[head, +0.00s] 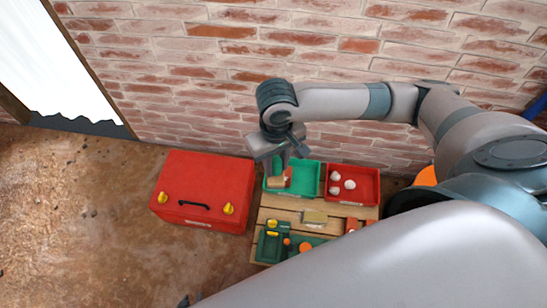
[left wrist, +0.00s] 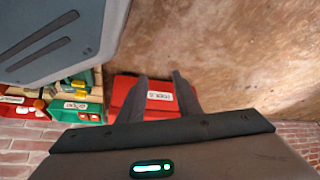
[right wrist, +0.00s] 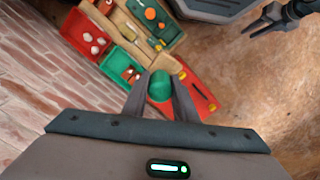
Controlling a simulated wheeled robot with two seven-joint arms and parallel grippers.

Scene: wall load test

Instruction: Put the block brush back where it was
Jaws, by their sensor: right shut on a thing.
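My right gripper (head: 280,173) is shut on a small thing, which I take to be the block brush. It shows tan (head: 276,183) in the head view, and as a rounded green end (right wrist: 160,87) between the fingers (right wrist: 160,98) in the right wrist view. It is above or at the left side of the green bin (head: 308,178); I cannot tell whether it touches. My left gripper (left wrist: 160,92) is open and empty, with the red toolbox beyond it; only its dark tip (head: 184,301) shows at the head view's bottom edge.
A red bin (head: 366,186) with several whitish pieces stands right of the green bin on a wooden bench (head: 290,203). A yellowish block (head: 314,217) and a dark green tray (head: 270,246) lie nearer. The red toolbox (head: 215,180) stands left. A brick wall (head: 230,60) is behind.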

